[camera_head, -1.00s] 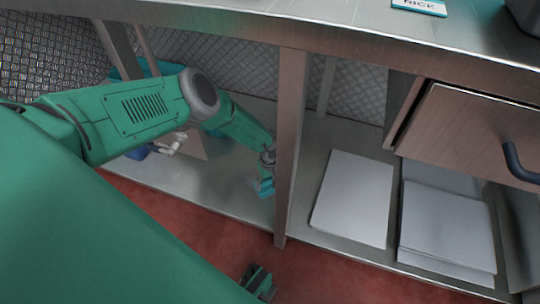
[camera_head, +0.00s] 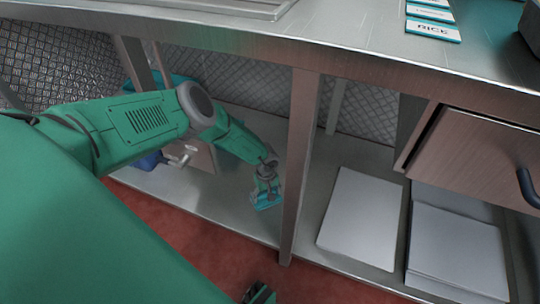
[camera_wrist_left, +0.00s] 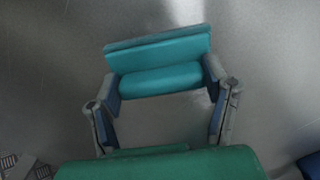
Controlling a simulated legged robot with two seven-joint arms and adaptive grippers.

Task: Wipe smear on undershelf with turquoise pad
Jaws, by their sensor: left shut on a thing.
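The turquoise pad (camera_head: 268,204) is low at the undershelf (camera_head: 200,198), just left of the metal post. My left gripper (camera_head: 267,195) is shut on the pad from above. In the left wrist view the pad (camera_wrist_left: 160,80) lies between the two fingers, its wide face turned away from the gripper and close to the grey metal surface. Whether it touches the shelf all along cannot be told. I cannot make out a smear; the gripper and pad may hide it.
A metal post (camera_head: 300,160) stands close to the right of the gripper. Beyond it are pale flat sheets (camera_head: 362,220) and a wooden drawer (camera_head: 480,150). A blue object (camera_head: 148,161) sits at the back left. The tabletop (camera_head: 340,40) hangs over the shelf.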

